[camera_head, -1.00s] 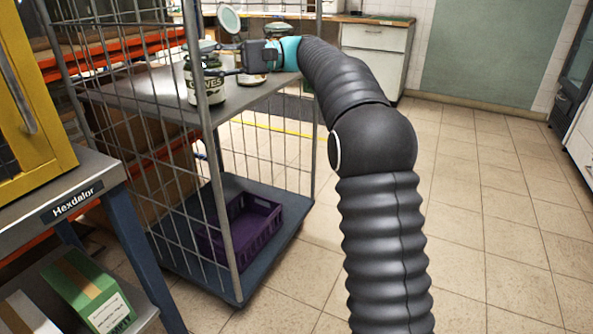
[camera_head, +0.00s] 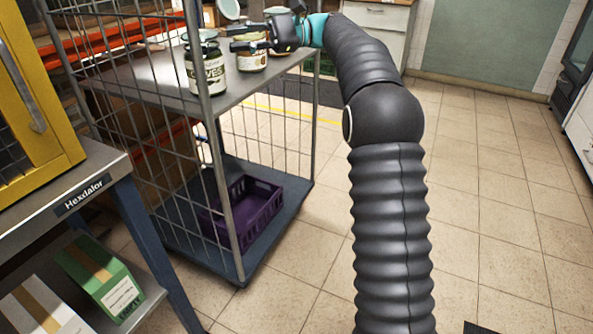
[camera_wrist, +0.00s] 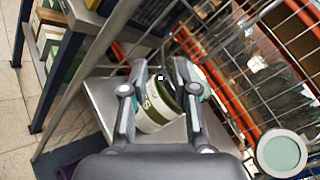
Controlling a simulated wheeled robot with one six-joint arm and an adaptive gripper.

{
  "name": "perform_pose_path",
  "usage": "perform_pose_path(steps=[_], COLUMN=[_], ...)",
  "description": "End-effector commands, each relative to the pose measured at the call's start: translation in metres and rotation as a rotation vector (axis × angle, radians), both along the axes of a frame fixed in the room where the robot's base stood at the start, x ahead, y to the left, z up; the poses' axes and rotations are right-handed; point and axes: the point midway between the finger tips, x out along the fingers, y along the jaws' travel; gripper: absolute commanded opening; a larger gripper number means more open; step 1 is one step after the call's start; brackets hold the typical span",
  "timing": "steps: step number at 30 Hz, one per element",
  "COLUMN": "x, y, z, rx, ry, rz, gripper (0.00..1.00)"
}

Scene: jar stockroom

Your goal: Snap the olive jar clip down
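The olive jar (camera_head: 206,72) stands upright on the cage trolley's shelf in the head view, dark with a pale label, partly behind a cage post. A pale greenish lid shows on its top; its clip is too small to make out. My gripper (camera_head: 236,38) is above and to the right of it, apart from it, pointing left. In the wrist view my gripper (camera_wrist: 160,65) has its two fingers spread, with nothing held. A jar with a white and green label (camera_wrist: 152,115) shows between and beyond the fingers, probably the olive jar.
Other jars (camera_head: 251,58) stand on the shelf (camera_head: 150,85) close beside the olive jar. A pale round lid (camera_head: 228,9) stands raised behind; a round lid (camera_wrist: 283,153) is at the wrist view's lower right. Cage bars (camera_head: 222,190) flank the shelf. A purple crate (camera_head: 252,207) sits below.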

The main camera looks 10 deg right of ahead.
Motion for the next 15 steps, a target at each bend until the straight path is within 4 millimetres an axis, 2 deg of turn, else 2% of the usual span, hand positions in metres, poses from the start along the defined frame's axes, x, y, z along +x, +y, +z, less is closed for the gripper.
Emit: perform_pose_path(steps=[3,12,14,15], x=[0.004,0.009,0.010,0.006], y=[-0.022,-0.065,-0.072,-0.066], z=[0.001,0.001,0.001,0.002], rx=[0.000,0.001,0.001,-0.015], ry=[0.000,0.000,-0.001,-0.005], rz=[-0.003,-0.002,-0.002,-0.007], gripper=[0.28,0.28,0.28,0.28])
